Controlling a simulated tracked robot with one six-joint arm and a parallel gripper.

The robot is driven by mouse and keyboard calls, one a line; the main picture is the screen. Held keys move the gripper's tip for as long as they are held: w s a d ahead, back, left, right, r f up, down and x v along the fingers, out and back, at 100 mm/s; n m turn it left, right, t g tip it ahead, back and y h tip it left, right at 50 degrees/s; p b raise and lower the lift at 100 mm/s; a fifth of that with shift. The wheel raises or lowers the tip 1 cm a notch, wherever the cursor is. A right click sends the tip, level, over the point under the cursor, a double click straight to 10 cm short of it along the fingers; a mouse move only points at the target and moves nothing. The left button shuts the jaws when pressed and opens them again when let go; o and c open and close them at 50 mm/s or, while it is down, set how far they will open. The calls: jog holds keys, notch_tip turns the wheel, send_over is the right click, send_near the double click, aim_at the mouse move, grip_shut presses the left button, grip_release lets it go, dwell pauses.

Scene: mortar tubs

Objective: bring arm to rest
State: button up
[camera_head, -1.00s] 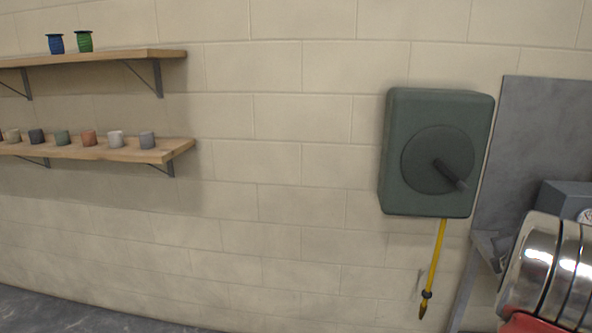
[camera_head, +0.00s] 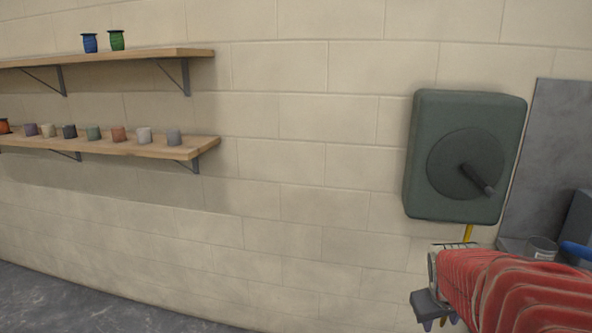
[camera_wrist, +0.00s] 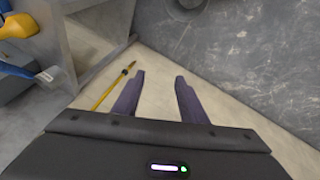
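My gripper (camera_wrist: 160,80) shows two dark purple fingers in the wrist view. They stand apart with only bare pale wall or floor surface between them, so it is open and empty. In the head view my gripper (camera_head: 438,322) is at the lower right, at the end of my red-sleeved arm. Its fingertips are partly cut off by the bottom edge there. It is below the green wall-mounted hose reel (camera_head: 462,110).
A yellow hose end (camera_wrist: 110,88) hangs close left of the fingers in the wrist view. A grey panel (camera_head: 550,150) stands right of the reel. Shelves with small pots (camera_head: 145,136) and two spools (camera_head: 116,40) are at left. The middle wall is clear.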

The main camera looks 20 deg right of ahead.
jog(key=s+a+r+n+t+y, duration=0.1)
jog(key=s+a+r+y, duration=0.1)
jog(key=a, duration=1.3)
jog(key=s+a+r+n+t+y, duration=0.1)
jog(key=s+a+r+y, duration=0.1)
jog(key=a, duration=1.3)
jog(key=shift+s+a+r+n, duration=0.3)
jog(key=shift+s+r, duration=0.55)
jog(key=shift+s, duration=0.3)
